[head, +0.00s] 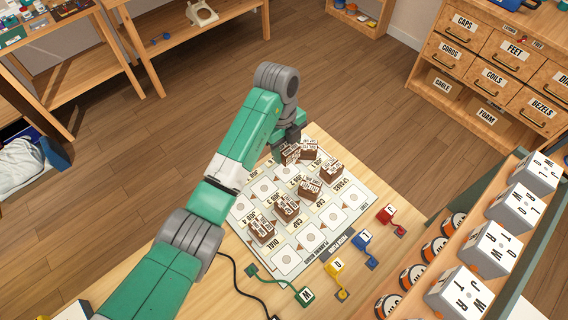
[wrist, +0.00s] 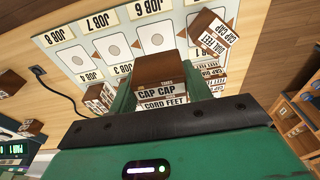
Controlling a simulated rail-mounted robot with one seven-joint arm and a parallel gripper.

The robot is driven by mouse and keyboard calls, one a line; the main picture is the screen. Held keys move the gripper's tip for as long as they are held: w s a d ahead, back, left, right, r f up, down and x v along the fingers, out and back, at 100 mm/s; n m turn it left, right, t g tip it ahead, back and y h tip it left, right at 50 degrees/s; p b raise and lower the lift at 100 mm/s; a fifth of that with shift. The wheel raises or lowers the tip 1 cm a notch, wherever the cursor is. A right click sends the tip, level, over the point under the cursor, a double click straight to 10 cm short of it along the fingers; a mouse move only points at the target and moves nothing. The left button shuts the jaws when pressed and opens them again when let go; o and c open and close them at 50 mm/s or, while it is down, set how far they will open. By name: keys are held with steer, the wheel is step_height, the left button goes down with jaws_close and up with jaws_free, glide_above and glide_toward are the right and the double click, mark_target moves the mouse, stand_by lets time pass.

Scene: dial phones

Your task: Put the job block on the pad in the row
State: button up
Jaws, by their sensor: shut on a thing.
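My gripper (head: 290,146) is over the far edge of the planning board (head: 288,262). It is shut on a brown job block (wrist: 168,68) with white labels reading CAP CAP and CORD FEET in the wrist view. The block's underside is hidden, so I cannot tell whether it touches the board. Several similar brown blocks stand on the board, among them ones at the right (head: 332,173), middle (head: 310,190) and near left (head: 262,233). In the wrist view, pads with grey circles (wrist: 111,48) lie in a row marked JOB, and another block (wrist: 214,36) stands at its right.
Coloured letter tags on cords, including a red one (head: 387,213) and a yellow one (head: 335,265), lie right of the board. A wooden rack (head: 421,291) with white lettered cubes (head: 487,247) stands at the right. Labelled drawers (head: 489,60) stand behind.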

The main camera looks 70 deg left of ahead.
mark_target(288, 172)
step_height(288, 172, down, 8)
steer(key=shift+r+b, duration=0.2)
steer(key=shift+b, duration=0.75)
steer(key=shift+f, duration=0.1)
steer(key=o, duration=0.7)
steer(key=r+p, duration=0.1)
steer(key=r, duration=0.3)
steer(key=a+r+p, duration=0.1)
steer(key=r, duration=0.3)
steer(key=r+p, duration=0.1)
steer(key=r, duration=0.3)
steer(key=shift+s+a+r, duration=0.1)
steer(key=shift+s+a, duration=0.2)
